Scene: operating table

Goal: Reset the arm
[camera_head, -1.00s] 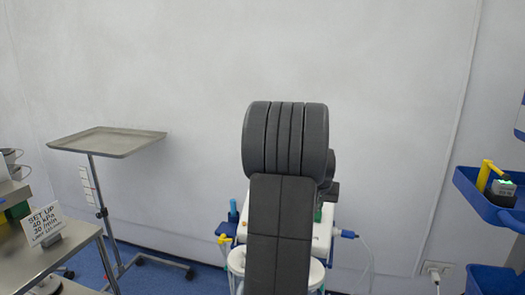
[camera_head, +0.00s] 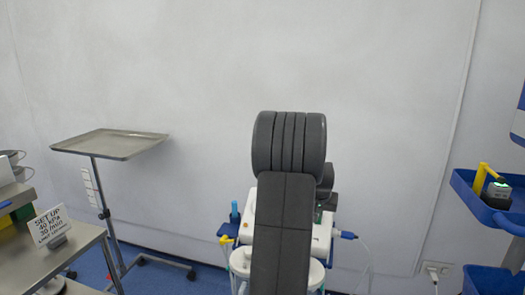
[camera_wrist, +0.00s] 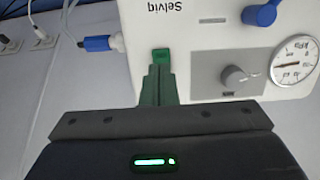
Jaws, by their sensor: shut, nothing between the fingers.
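My arm (camera_head: 283,215) stands upright in the middle of the head view and hides my gripper there. In the wrist view my gripper (camera_wrist: 160,70) is shut and empty, its grey-green fingers pressed together. The fingertips are just below a green switch (camera_wrist: 161,56) on a white machine (camera_wrist: 205,60); I cannot tell whether they touch it. The machine also shows partly behind my arm in the head view (camera_head: 322,236).
The machine bears a round gauge (camera_wrist: 297,62), a grey knob (camera_wrist: 240,78) and a blue connector (camera_wrist: 100,43). A tray stand (camera_head: 110,145) and a metal table with a sign (camera_head: 48,226) are at left. Blue bins (camera_head: 490,280) are at right. The wall is behind.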

